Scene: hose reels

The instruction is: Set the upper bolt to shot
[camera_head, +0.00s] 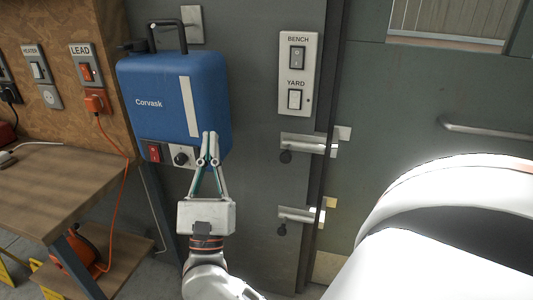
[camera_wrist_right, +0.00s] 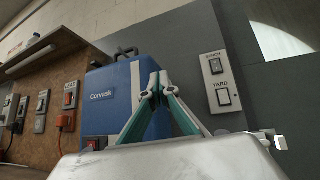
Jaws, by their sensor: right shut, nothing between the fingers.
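The upper bolt (camera_head: 303,143) is a grey metal slide bolt on the grey panel, below the switch plate. Its dark knob (camera_head: 285,157) hangs at the left end of the barrel, away from the keeper (camera_head: 342,133) on the right. I cannot tell whether the rod tip enters the keeper. A similar lower bolt (camera_head: 297,214) sits beneath it. My right gripper (camera_head: 210,135) is shut and empty, in front of the blue box and left of the upper bolt, apart from it. In the right wrist view its fingertips (camera_wrist_right: 157,80) meet. My left gripper is not in view.
The blue Corvask box (camera_head: 160,90) is mounted left of the bolts. A switch plate (camera_head: 299,73) marked BENCH and YARD is above them. A wooden bench (camera_head: 60,185) and orange cable are at left. A white part of my own body covers the lower right.

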